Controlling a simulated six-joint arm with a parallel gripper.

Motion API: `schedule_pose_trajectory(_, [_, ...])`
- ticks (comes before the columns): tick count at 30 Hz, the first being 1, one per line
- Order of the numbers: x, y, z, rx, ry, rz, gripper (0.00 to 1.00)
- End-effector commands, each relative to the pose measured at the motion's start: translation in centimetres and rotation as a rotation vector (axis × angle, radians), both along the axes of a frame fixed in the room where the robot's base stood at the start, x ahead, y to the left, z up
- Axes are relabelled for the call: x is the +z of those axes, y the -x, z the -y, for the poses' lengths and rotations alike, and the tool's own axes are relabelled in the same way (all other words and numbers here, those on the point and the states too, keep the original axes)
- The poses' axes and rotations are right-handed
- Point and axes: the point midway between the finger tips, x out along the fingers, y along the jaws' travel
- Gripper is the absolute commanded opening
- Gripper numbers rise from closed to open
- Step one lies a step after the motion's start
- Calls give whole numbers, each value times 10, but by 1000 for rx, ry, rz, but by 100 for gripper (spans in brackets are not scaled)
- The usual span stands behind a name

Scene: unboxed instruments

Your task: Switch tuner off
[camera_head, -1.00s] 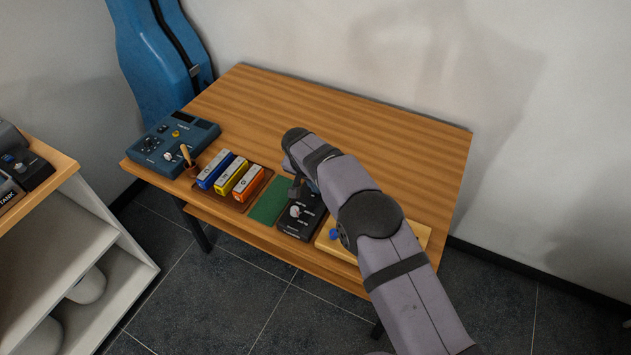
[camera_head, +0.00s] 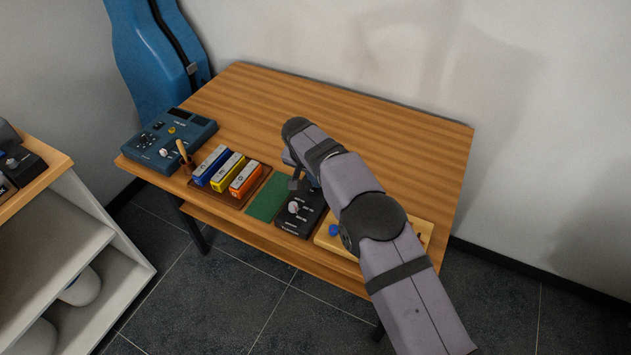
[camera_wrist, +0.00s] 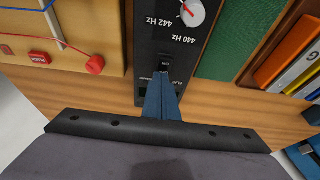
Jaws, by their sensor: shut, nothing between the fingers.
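The tuner (camera_head: 290,224) is a black box near the table's front edge, with a white knob. In the wrist view the tuner (camera_wrist: 150,45) shows upside down, with labels 440 Hz and 442 Hz beside its white knob with a red pointer. A small black switch (camera_wrist: 165,68) marked ON sits on it. My gripper (camera_wrist: 163,78) has its blue fingers together and empty, with the tips right at the switch. I cannot tell whether they touch it. The fingers cover part of the tuner's end. In the head view my arm hides this end.
A green mat (camera_head: 268,199) and a tray (camera_head: 235,199) with blue, yellow and orange boxes lie left of the tuner. A yellowish wooden board (camera_head: 345,243) with a blue knob is close on its right. A blue device (camera_head: 170,140) stands at the left. The back of the table (camera_head: 350,120) is clear.

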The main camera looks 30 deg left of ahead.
Motion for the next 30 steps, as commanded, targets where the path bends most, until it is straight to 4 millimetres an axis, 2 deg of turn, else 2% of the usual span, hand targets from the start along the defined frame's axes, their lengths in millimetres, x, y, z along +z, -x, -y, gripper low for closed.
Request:
schedule_pose_trajectory(1, [-10,2,6,-3,15,-12,0])
schedule_pose_trajectory(13, [-12,14,5,-4,18,-17,0])
schedule_pose_trajectory(25, [-12,23,4,-2,16,-20,0])
schedule_pose_trajectory(30, [-4,23,4,-3,15,-19,0])
